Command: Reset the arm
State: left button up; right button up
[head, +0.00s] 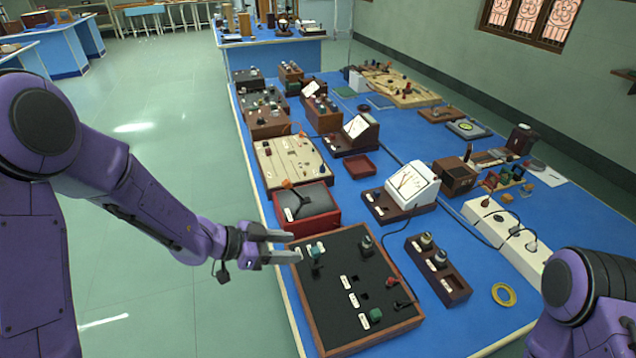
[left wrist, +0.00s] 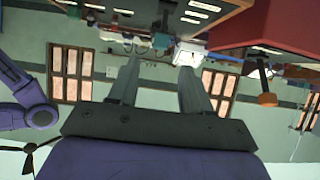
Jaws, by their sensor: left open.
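My left arm (head: 150,195) is purple and reaches in from the left. My left gripper (head: 290,246) is open and empty, with its fingers pointing right at the left edge of the blue bench.
The blue bench (head: 465,320) holds a red box (head: 305,208), a white meter (head: 410,185), a two-knob block (head: 438,268), a white power strip (head: 505,235) and a yellow ring (head: 503,294). Several instruments stand farther back. The tiled floor (head: 190,300) left of the bench is clear.

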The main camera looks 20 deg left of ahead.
pick_arm(q)
jog(key=s+a+f+n+t+y+b, duration=0.1)
jog(key=s+a+f+n+t+y, duration=0.1)
jog(key=a+f+n+y, duration=0.4)
jog(key=s+a+f+n+t+y, duration=0.15)
jog(key=f+n+y, duration=0.25)
jog(key=f+n, duration=0.4)
jog(key=s+a+f+n+g+y, duration=0.1)
jog(key=s+a+f+n+g, duration=0.1)
jog(key=s+f, duration=0.4)
jog(key=s+a+f+n+g+y, duration=0.2)
jog(key=s+f+g, duration=0.3)
jog(key=s, duration=1.2)
jog(key=shift+f+y+b, duration=0.3)
jog(key=shift+f+b, duration=0.15)
jog(key=shift+f, duration=0.15)
